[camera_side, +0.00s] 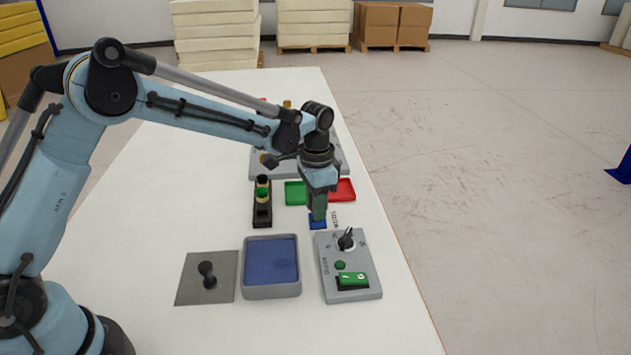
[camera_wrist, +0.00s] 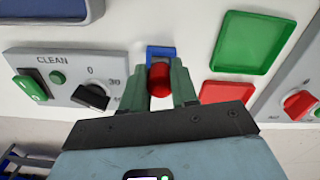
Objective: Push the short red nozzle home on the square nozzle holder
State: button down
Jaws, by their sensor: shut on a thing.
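My gripper (camera_side: 319,214) points down at the right part of the table, over a small blue square piece (camera_side: 318,225) that looks like the nozzle holder. In the wrist view, the two green fingers of my gripper (camera_wrist: 160,68) are shut on the red nozzle (camera_wrist: 160,80); its rounded end shows between them. The blue piece (camera_wrist: 161,49) shows just beyond the fingertips, partly hidden by them. I cannot tell whether the nozzle touches it or how far on it is. The nozzle is hidden in the side view.
A grey control box (camera_side: 362,287) with a knob and green switch stands close in front. A grey tray with a blue inside (camera_side: 272,294) is left of it. Green (camera_side: 295,188) and red (camera_side: 344,184) squares lie behind. A black stand (camera_side: 262,220) is at left.

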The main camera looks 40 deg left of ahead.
jog(key=shift+w+f, duration=0.1)
jog(key=shift+f, duration=0.75)
dwell(1.6)
jog(key=c, duration=0.9)
grip_release()
jog(key=shift+c, duration=0.2)
jog(key=shift+o, duration=0.8)
jog(key=shift+r, duration=0.25)
notch_tip(320, 180, up, 12)
jog(key=s+a+r+n+t, duration=0.3)
jog(key=s+r, duration=0.2)
jog(key=s, duration=0.5)
jog(key=s+a+f+n+t, duration=0.2)
jog(key=s+f+n+t, duration=0.1)
jog(key=s, duration=0.6)
jog(key=shift+s+a+f+t, duration=0.25)
jog(key=shift+s+f+t, duration=0.15)
jog(key=shift+f+t, duration=0.35)
